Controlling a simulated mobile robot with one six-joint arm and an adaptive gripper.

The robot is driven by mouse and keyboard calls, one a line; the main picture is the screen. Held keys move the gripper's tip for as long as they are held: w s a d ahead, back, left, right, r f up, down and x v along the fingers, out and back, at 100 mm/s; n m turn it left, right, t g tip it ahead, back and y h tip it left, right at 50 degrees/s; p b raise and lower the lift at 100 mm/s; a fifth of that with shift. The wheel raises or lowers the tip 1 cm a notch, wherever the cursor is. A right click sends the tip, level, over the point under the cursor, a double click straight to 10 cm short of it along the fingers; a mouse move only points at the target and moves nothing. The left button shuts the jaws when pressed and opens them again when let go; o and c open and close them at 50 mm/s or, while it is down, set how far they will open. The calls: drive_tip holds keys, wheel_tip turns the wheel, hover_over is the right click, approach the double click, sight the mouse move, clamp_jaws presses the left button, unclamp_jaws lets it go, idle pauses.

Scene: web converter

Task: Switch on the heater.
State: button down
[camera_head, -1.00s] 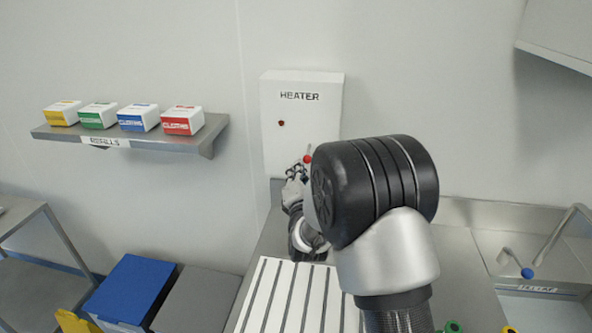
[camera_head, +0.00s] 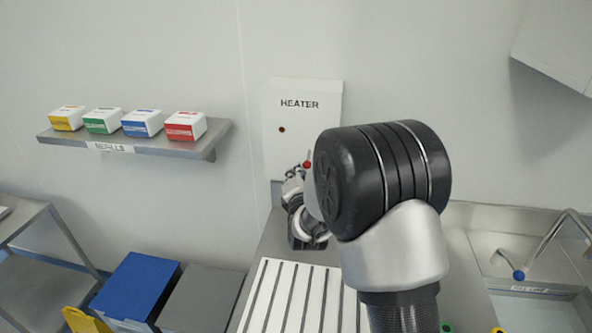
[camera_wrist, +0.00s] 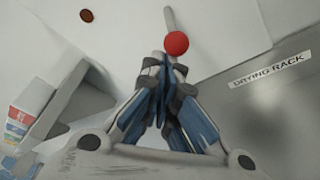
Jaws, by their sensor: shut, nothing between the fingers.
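The white heater box (camera_head: 295,108) labelled HEATER is on the wall, with a dark red round lamp (camera_head: 282,130) on its front. A lever with a red ball (camera_head: 307,164) stands at its lower part, ball below the rod's upper tip. In the wrist view the red ball (camera_wrist: 176,43) is on a grey rod just beyond my fingertips. My gripper (camera_wrist: 163,62) is shut and empty, its tips just below and left of the ball; I cannot tell whether they touch. In the head view my gripper (camera_head: 293,183) is partly hidden by my arm.
A wall shelf (camera_head: 170,146) with several coloured refill boxes is left of the heater. A white slatted rack (camera_head: 285,300) lies on the counter below. A blue-lidded bin (camera_head: 137,287) stands lower left. A sink with a tap (camera_head: 545,250) is at right.

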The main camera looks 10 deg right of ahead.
drive_tip(key=shift+r, duration=0.3)
drive_tip(key=r+g+p, duration=0.1)
drive_tip(key=p, duration=0.3)
drive_tip(key=shift+s+r+g, duration=0.1)
drive_tip(key=shift+s+g, duration=0.05)
drive_tip(key=shift+g, duration=0.25)
drive_tip(key=shift+r+m+g+p, duration=0.3)
drive_tip(key=shift+g+p, duration=0.2)
drive_tip(key=shift+p, duration=0.55)
drive_tip(key=shift+s+r+g+y+p, duration=0.15)
drive_tip(key=shift+r+g+p, duration=0.3)
drive_tip(key=shift+p, duration=0.5)
drive_tip(key=shift+w+r+g+y+p, duration=0.2)
drive_tip(key=shift+g+p, duration=0.35)
drive_tip(key=shift+p, duration=0.4)
drive_tip(key=shift+r+p, duration=0.5)
drive_tip(key=shift+p, duration=0.15)
drive_tip(key=shift+f, duration=0.1)
